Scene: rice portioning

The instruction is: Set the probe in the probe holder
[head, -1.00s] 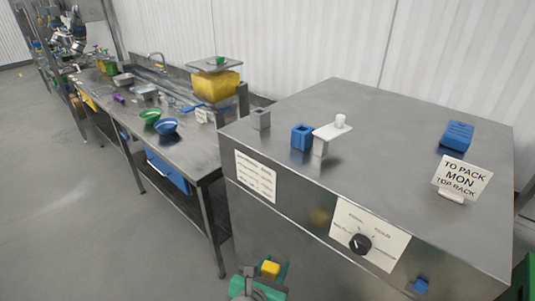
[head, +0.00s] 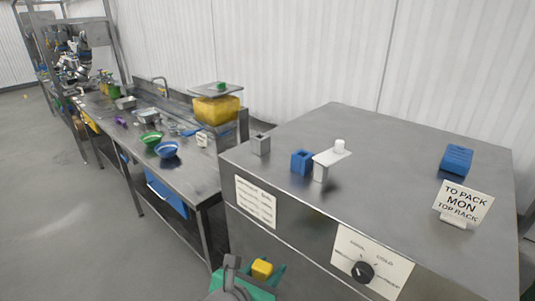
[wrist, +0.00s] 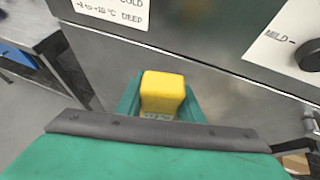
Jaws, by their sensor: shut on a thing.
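My gripper (head: 262,270) has green fingers and is shut on a yellow block-shaped piece, which looks like the probe's handle (head: 262,267). In the wrist view the yellow piece (wrist: 163,92) sits between the green fingers, and the rest of the probe is hidden. The gripper is in front of the steel cabinet, below its top. On the cabinet top stand a blue square block with an opening (head: 302,161) and a smaller grey square block with an opening (head: 261,144). I cannot tell which is the probe holder. Both are apart from the gripper.
The steel cabinet (head: 400,150) also bears a white stand with a small knob (head: 331,158), a blue block (head: 457,158) and a "TO PACK MON" sign (head: 463,203). A black dial (head: 362,271) is on its front. A bench with bowls (head: 185,178) stands left.

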